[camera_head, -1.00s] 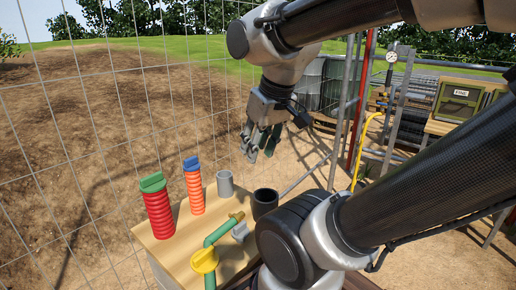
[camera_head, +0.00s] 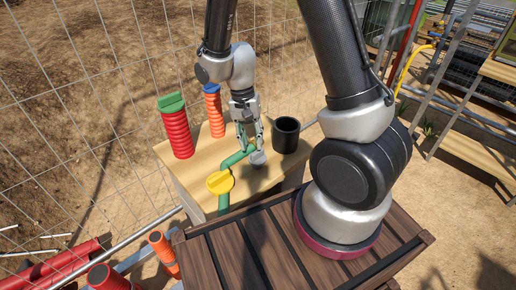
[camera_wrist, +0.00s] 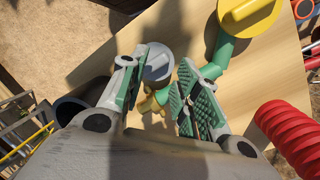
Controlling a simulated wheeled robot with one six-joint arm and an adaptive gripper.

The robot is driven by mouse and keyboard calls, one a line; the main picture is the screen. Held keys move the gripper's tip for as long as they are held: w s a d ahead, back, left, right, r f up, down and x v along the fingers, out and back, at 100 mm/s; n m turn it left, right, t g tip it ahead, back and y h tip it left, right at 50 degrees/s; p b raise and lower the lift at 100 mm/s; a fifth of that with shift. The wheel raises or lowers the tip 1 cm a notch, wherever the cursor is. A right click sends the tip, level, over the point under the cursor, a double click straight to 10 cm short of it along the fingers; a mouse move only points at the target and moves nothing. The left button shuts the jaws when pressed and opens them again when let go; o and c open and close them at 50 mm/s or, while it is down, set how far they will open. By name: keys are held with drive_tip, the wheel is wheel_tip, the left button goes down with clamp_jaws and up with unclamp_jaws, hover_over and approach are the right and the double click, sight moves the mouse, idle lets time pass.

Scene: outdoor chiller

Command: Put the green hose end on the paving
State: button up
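The green hose end (camera_head: 238,158) lies on the pale wooden table top, with a yellow round piece (camera_head: 220,182) on it. In the wrist view the green piece (camera_wrist: 226,45) and its yellow disc show at the top, and a brass-coloured fitting (camera_wrist: 153,102) shows between the fingers. My gripper (camera_head: 252,148) points down just above the far end of the green piece. Its two fingers are apart, with nothing visibly clamped. A grey round piece (camera_head: 258,158) is close beside the fingertips. I cannot tell whether the fingers touch anything.
A red ribbed hose with a green cap (camera_head: 176,130) and an orange one with a blue cap (camera_head: 214,112) stand on the table. A black cup (camera_head: 286,134) stands to the right of my gripper. A wire fence (camera_head: 110,90) runs behind. Bare ground lies right.

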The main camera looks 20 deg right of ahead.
sight(244, 152)
drive_tip(key=w+m, duration=0.1)
drive_tip(key=m, duration=0.1)
drive_tip(key=w+f+m+t, duration=0.1)
drive_tip(key=w, duration=0.1)
drive_tip(key=w+m, duration=0.1)
drive_tip(key=m, duration=0.1)
drive_tip(key=shift+w+d+f+m+t+y, duration=0.2)
drive_tip(key=shift+w+m+t+y, duration=0.1)
drive_tip(key=shift+w+t, duration=0.1)
drive_tip(key=shift+w+a+m, duration=0.15)
drive_tip(key=shift+w+m, duration=0.25)
drive_tip(key=shift+m, duration=0.6)
drive_tip(key=shift+f, duration=0.3)
wheel_tip(244, 152, down, 7)
drive_tip(key=shift+w+f, duration=0.1)
drive_tip(key=shift+f, duration=0.05)
clamp_jaws()
